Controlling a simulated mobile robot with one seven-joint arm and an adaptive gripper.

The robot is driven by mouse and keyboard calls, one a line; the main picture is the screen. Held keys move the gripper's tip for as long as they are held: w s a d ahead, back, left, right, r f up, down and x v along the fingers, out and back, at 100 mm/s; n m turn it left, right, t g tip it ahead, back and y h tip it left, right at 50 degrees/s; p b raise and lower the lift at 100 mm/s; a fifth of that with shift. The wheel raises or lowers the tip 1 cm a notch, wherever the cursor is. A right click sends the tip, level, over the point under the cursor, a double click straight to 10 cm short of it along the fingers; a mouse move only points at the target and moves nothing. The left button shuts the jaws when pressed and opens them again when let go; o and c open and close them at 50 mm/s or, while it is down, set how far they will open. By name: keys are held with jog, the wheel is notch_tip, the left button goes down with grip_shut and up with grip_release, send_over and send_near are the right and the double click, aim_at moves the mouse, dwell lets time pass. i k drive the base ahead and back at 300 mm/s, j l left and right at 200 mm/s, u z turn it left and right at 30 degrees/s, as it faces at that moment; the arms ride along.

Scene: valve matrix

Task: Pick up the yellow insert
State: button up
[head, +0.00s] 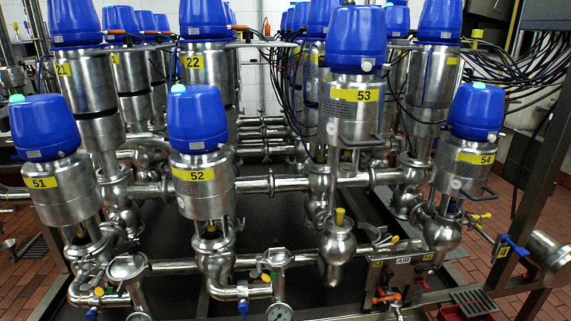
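A small yellow piece (340,216), which looks like the yellow insert, stands upright at the top of the open steel valve body (337,245) in the front row. The blue-capped valve head 53 (357,110) is raised above it, with a gap between them. The lower part of the yellow piece is hidden inside the valve body. My gripper is not in view.
Blue-capped valves 52 (198,150) and 54 (473,140) stand on either side. Steel pipes and black cables crowd the back. An AIR box (403,273) and a red crate (470,305) are at the front right.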

aim_at(338, 225)
jog(key=i+l+u, duration=0.1)
jog(key=l+u, duration=0.2)
jog(key=l, duration=0.35)
jog(key=l+u, duration=0.3)
jog(key=l, duration=0.3)
